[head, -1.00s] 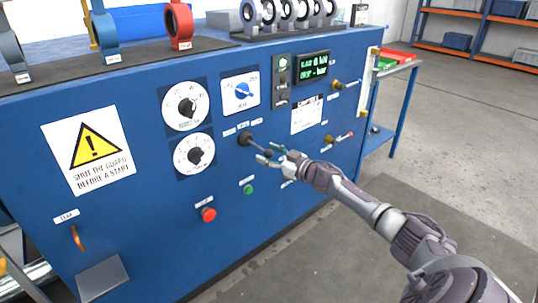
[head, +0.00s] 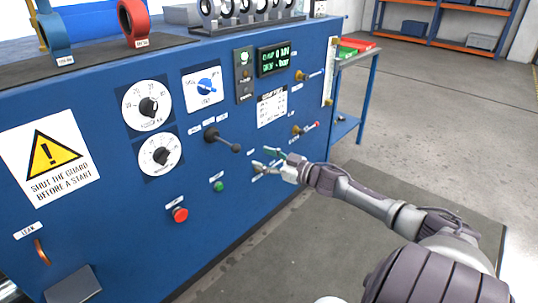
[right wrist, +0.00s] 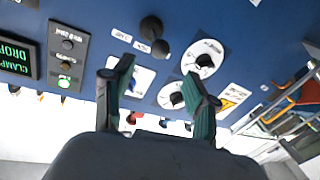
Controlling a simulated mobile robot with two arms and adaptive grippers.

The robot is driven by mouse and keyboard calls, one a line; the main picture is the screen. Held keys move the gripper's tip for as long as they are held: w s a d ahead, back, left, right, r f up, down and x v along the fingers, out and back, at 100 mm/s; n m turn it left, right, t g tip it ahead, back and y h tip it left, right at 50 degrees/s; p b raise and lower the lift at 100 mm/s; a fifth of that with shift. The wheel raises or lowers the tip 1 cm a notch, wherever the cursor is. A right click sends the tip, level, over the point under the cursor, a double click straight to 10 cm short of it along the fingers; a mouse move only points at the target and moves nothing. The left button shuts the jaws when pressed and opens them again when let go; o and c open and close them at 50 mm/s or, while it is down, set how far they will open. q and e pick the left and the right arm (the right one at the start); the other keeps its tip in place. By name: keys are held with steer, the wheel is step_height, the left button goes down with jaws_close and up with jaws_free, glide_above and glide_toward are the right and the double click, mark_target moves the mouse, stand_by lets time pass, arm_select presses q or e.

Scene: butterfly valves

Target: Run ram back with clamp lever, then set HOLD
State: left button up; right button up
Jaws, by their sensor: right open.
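The black clamp lever (head: 222,140) sticks out of the blue panel, its ball knob toward me; small labels stand above it, too blurred to read. In the right wrist view the lever's ball (right wrist: 152,27) shows beyond the fingers. My right gripper (head: 264,158) is open and empty, just right of the knob and apart from it; its green-padded fingers (right wrist: 160,74) are spread in the wrist view. A blue selector knob (head: 206,85) sits above on a white plate. My left gripper is out of view.
Two dials (head: 147,105) sit left of the lever. A green button (head: 218,186) and a red button (head: 180,214) are below it. Small valve handles (head: 310,76) stick out at the right. The floor right of the cabinet is open.

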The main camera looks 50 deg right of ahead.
steer(key=shift+s+d, duration=0.1)
steer(key=shift+s, duration=0.6)
